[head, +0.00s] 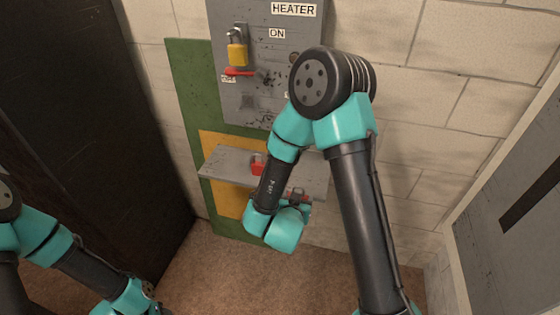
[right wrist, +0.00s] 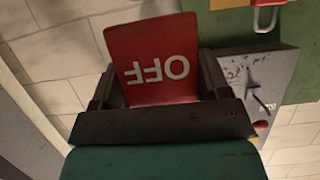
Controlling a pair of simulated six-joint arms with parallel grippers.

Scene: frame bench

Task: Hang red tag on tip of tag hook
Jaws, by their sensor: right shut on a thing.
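The red tag (right wrist: 152,62), lettered OFF and upside down in the right wrist view, is between the dark fingers of my right gripper (right wrist: 155,95). My right gripper is shut on it. In the head view the right gripper (head: 298,194) is at the right part of the grey shelf, mostly behind my arm, and only a sliver of red shows there. I cannot make out the tag hook for certain; my arm covers part of the panel. My left arm is at the lower left, with its fingers out of sight.
A grey HEATER panel (head: 270,50) holds a yellow padlock (head: 237,54) and a red handle (head: 240,72). Below it a grey shelf (head: 225,160) carries a red padlock (head: 258,163). A dark cabinet (head: 90,110) stands at left, a grey door (head: 515,215) at right.

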